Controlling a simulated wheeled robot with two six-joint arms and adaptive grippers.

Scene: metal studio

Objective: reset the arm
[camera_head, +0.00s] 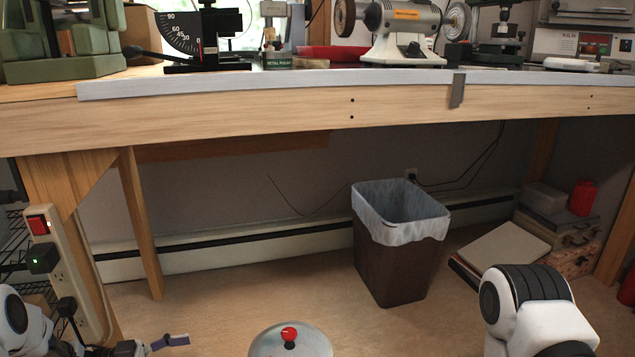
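My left arm comes in at the bottom left corner, with a white and black joint. Part of what looks like my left gripper (168,342) shows low at the bottom edge, with one grey-purple finger piece; the rest is cut off, so its opening cannot be read. No held object shows there. My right arm rises at the bottom right as a white link with a black ribbed joint. My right gripper is outside the picture.
A wooden workbench (230,118) spans the view, carrying a bench grinder (405,30) and other machines. Beneath stand a lined waste bin (390,265) and stacked boxes (570,232) at right. A power strip (62,275) is on the left leg. Open floor lies left of the bin.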

